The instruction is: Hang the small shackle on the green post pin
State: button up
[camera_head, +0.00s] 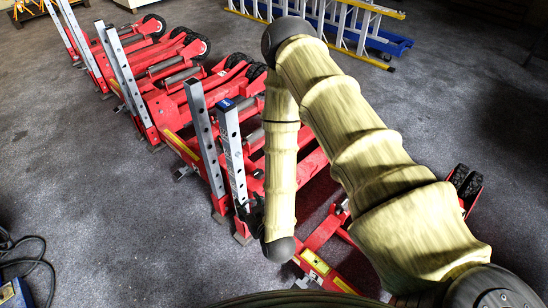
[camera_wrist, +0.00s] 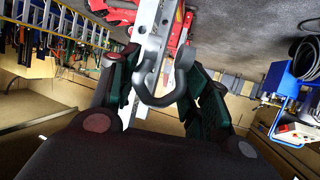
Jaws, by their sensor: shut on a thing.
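The small shackle (camera_wrist: 163,97) is a dark grey U-shaped loop in the middle of the wrist view. My gripper (camera_wrist: 163,88) is shut on it, with a dark green pad on each side and the rounded bend facing the camera. A silver post (camera_wrist: 152,45) is right behind the shackle; I cannot tell whether they touch. In the head view, my gripper (camera_head: 252,215) is a small dark shape beside the lower part of the nearest silver post (camera_head: 233,155), mostly hidden by my forearm. I cannot make out a green pin in either view.
Red trolley jacks (camera_head: 180,75) with silver upright posts stand in a row across the floor. Ladders (camera_head: 350,22) lie at the back. A blue machine (camera_head: 15,292) with a black cable is at the lower left. The floor left of the jacks is clear.

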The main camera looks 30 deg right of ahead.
aim_at(241, 157)
jog(key=w+d+n+y+b, duration=0.2)
jog(key=w+d+b, duration=0.2)
jog(key=w+b, duration=0.3)
jog(key=w+d+r+n+y+b, duration=0.1)
jog(key=w+d+y+b, duration=0.1)
jog(key=w+b, duration=0.4)
jog(key=d+b, duration=0.1)
jog(key=b, duration=0.3)
jog(key=shift+w+d+r+n+g, duration=0.15)
jog(key=shift+w+d+n+g, duration=0.2)
jog(key=shift+w+n+g, duration=0.05)
jog(key=shift+w, duration=0.1)
jog(key=shift+w+a+f+b, duration=0.1)
jog(key=shift+w+a+b, duration=0.25)
jog(key=shift+w, duration=0.6)
jog(key=shift+w+a+f+b, duration=0.1)
jog(key=shift+w+a+b, duration=0.25)
jog(key=shift+w, duration=0.6)
jog(key=shift+w+a+f+b, duration=0.1)
jog(key=shift+w+a+b, duration=0.25)
jog(key=shift+w, duration=0.6)
jog(key=shift+w+a, duration=0.15)
jog(key=shift+w, duration=0.15)
jog(key=shift+w+a+f, duration=0.15)
jog(key=shift+w, duration=0.3)
jog(key=shift+f, duration=0.1)
